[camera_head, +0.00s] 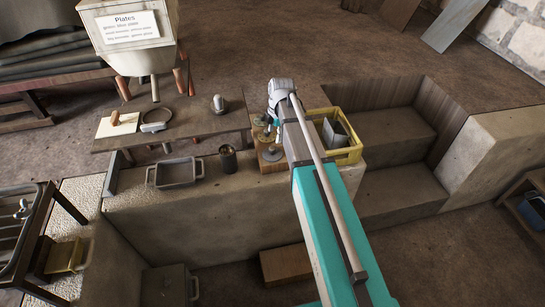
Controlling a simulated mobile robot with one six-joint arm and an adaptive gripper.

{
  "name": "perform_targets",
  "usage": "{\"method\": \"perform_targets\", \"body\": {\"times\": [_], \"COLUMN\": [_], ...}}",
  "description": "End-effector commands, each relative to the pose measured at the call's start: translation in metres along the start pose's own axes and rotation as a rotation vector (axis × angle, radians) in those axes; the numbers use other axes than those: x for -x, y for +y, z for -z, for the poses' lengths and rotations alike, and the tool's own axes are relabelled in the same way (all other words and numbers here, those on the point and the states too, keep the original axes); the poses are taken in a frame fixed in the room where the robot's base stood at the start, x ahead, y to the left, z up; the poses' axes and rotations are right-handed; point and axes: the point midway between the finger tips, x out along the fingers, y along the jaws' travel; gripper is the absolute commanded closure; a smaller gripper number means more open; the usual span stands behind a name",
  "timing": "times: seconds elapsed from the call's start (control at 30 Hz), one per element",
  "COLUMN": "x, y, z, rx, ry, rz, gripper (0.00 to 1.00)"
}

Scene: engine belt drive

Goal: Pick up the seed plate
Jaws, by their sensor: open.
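My arm reaches up from the bottom right to its far joint above the stone ledge. A wooden block (272,165) stands on the ledge just left of the arm, bearing small round metal pieces (271,153). One of these may be the seed plate, but they are too small and partly covered to tell. A sign headed "Plates" (129,27) is on the pale hopper (130,55) at the back left; its smaller lines are hard to read.
A yellow crate (352,154) with grey-green pieces stands right of the arm. A grey tray (175,172) and a dark can (228,158) sit on the ledge to the left. A wooden table (190,125) with small items stands behind. Stone steps (400,190) drop away at right.

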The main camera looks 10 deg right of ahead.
Motion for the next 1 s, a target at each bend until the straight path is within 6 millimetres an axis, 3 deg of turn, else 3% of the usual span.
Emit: {"method": "perform_targets", "body": {"times": [0.23,1.0], "x": [-0.019,-0.031], "y": [0.0,0.001], "z": [0.0,0.0], "rx": [0.0,0.0], "ry": [0.0,0.0], "rz": [0.0,0.0], "gripper": [0.22,0.22]}}
